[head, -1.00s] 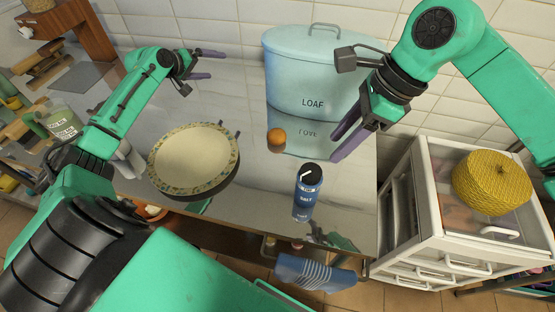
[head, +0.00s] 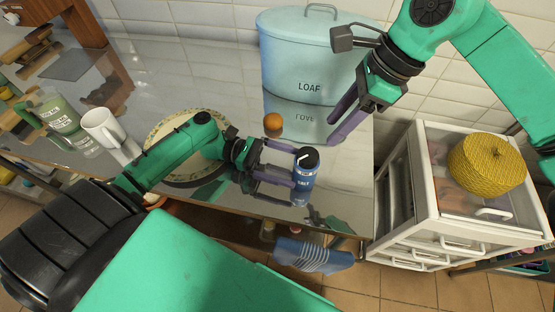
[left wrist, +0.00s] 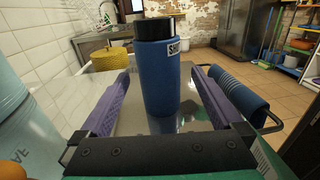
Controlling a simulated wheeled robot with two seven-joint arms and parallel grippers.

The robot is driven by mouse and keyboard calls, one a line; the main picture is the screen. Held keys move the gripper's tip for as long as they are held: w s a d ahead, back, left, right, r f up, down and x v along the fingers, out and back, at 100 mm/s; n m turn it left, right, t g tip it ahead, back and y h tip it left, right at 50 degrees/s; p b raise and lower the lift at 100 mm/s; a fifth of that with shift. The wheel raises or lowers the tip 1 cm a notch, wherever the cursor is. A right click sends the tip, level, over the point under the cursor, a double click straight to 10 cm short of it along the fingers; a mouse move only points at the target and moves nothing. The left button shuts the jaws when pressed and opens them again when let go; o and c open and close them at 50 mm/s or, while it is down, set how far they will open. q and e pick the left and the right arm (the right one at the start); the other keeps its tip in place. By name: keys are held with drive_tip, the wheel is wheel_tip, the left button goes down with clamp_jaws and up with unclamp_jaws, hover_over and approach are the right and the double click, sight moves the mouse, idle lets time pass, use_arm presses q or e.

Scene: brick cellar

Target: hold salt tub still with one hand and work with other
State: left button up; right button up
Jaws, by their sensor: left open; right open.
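The salt tub (head: 305,172) is a blue cylinder with a black top, standing upright near the front edge of the shiny table. My left gripper (head: 283,165) is open at the tub's left side, with its purple fingers reaching to either side of it. In the left wrist view the salt tub (left wrist: 160,75) stands between the two spread fingers, with visible gaps on both sides. My right gripper (head: 345,120) is open and empty, above and behind the tub, in front of the bread bin.
A pale blue bread bin (head: 300,55) marked LOAF stands at the back, with an orange (head: 273,122) before it. A patterned dish (head: 160,140) lies partly under my left arm, near a white mug (head: 105,130). A white drawer unit (head: 440,205) with a yellow basket (head: 487,163) stands right.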

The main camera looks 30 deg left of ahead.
sight(306, 171)
use_arm(q)
drive_tip(key=d, duration=0.4)
drive_tip(key=shift+w+d, duration=0.2)
drive_tip(key=shift+w, duration=0.1)
drive_tip(key=c, duration=1.5)
